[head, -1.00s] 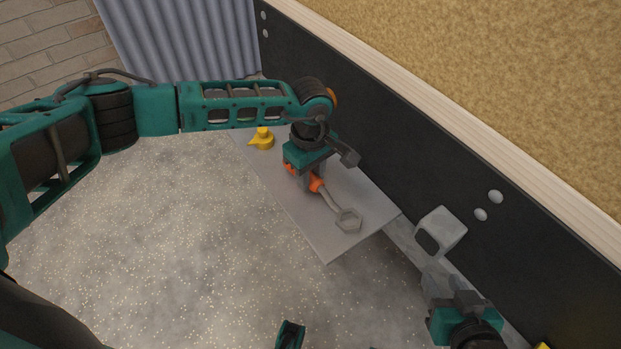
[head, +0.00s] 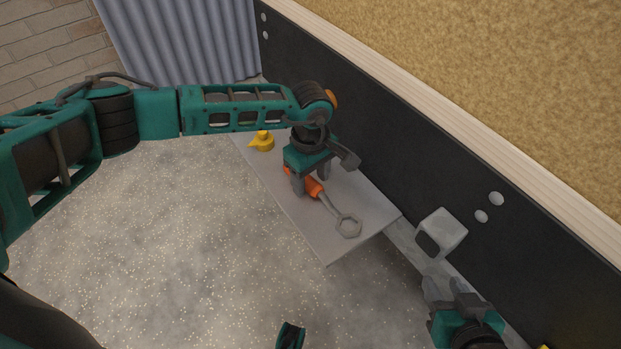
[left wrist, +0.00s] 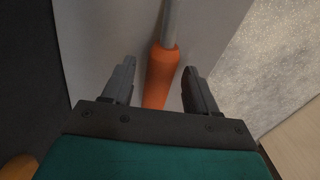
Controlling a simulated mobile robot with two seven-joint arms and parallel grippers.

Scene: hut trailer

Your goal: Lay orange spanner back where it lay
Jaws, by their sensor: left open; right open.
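The orange spanner has an orange handle (head: 313,187) and a grey shaft with a ring-shaped head (head: 348,226). It lies on the grey shelf (head: 325,248), its head toward the shelf's near end. My left gripper (head: 311,185) is open over the handle, with one finger on each side of it. In the left wrist view the orange handle (left wrist: 161,75) runs between the two open fingers (left wrist: 158,80), with gaps on both sides. My right gripper (head: 455,288) is open and empty at the lower right, below the grey box-like block.
A yellow object (head: 263,141) stands on the far part of the shelf. A grey hollow block (head: 441,232) sits by the dark wall panel (head: 400,130), right of the shelf. The speckled floor (head: 170,240) left of the shelf is clear.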

